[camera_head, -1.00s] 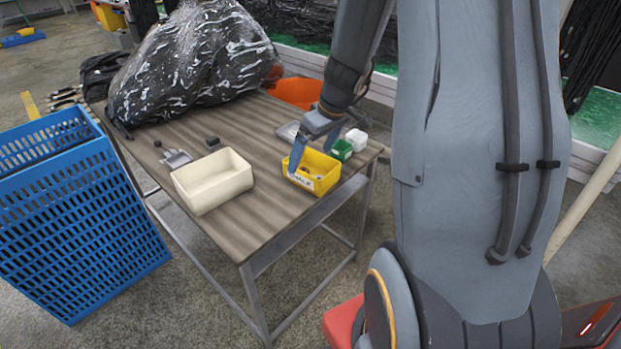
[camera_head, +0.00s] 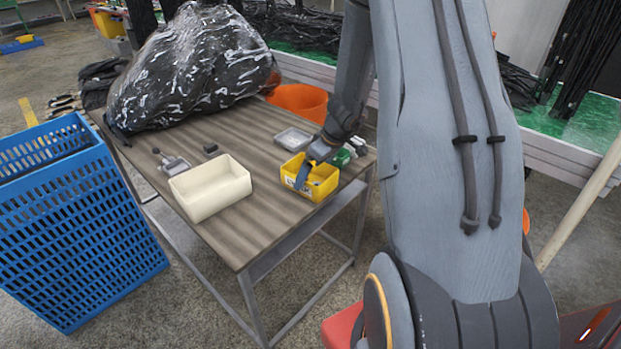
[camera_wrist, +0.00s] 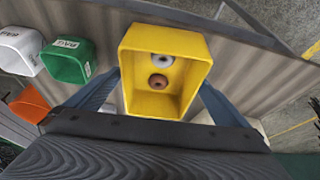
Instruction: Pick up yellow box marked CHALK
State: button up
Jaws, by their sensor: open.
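In the wrist view the yellow box (camera_wrist: 187,88) lies between my fingers, with a white and a brown ring-like item inside. My gripper (camera_head: 307,172) is open at the box; in the wrist view my gripper (camera_wrist: 160,84) has one blue-grey finger on each side of it. I cannot tell whether either finger touches the walls.
A green box (camera_wrist: 66,60) and a white box (camera_wrist: 20,48) stand beside it. A cream bin (camera_head: 210,190), a grey tray (camera_head: 293,139) and a black plastic-wrapped bundle (camera_head: 195,70) share the table (camera_head: 250,230). A blue crate (camera_head: 75,240) stands left. An orange tub (camera_head: 300,100) is behind.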

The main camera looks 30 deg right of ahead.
jog(key=shift+w+f, duration=0.15)
jog(key=shift+f, duration=0.15)
jog(key=c, duration=1)
jog(key=shift+r, duration=0.1)
